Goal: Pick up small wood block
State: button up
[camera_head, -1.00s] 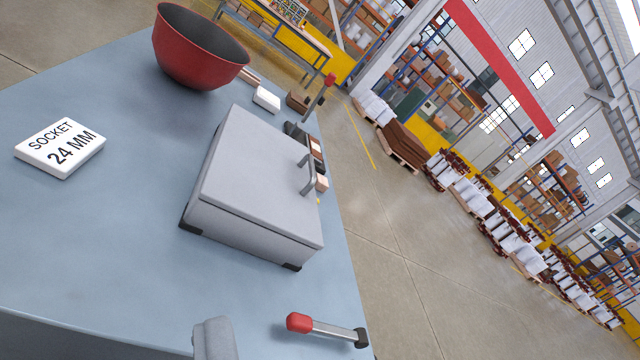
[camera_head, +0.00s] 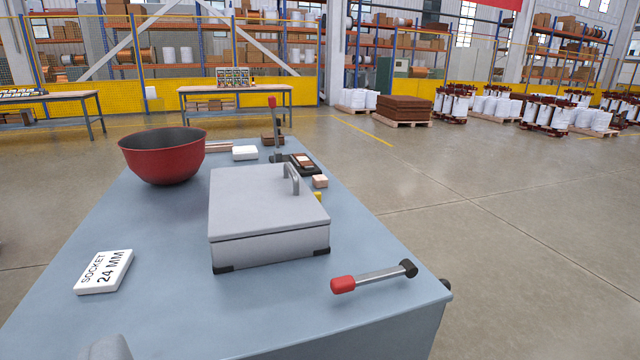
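A small light wood block (camera_head: 320,181) lies on the blue-grey table just beyond the right rear of the large grey lidded box (camera_head: 268,205). Another small wooden piece (camera_head: 303,160) sits on a dark holder behind it. A darker brown block (camera_head: 272,138) is near the far end of the table. The box partly blocks the view of that area. My gripper's fingers do not show; only a rounded grey part, seemingly mine, appears at the bottom left edge.
A red bowl (camera_head: 163,160) stands at the far left. A white "SOCKET 24 MM" sign (camera_head: 104,272) lies front left, and a red-tipped lever (camera_head: 375,277) is front right. An upright red-tipped lever (camera_head: 275,125) rises behind the box.

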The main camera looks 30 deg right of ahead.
aim_at(319, 181)
jog(key=l, duration=1)
jog(key=k+l+u, duration=0.15)
jog(key=l, duration=0.9)
jog(key=i+l, duration=0.4)
jog(key=l, duration=0.25)
jog(key=i+l+u, duration=0.1)
jog(key=l, duration=0.2)
jog(key=i+l, duration=0.5)
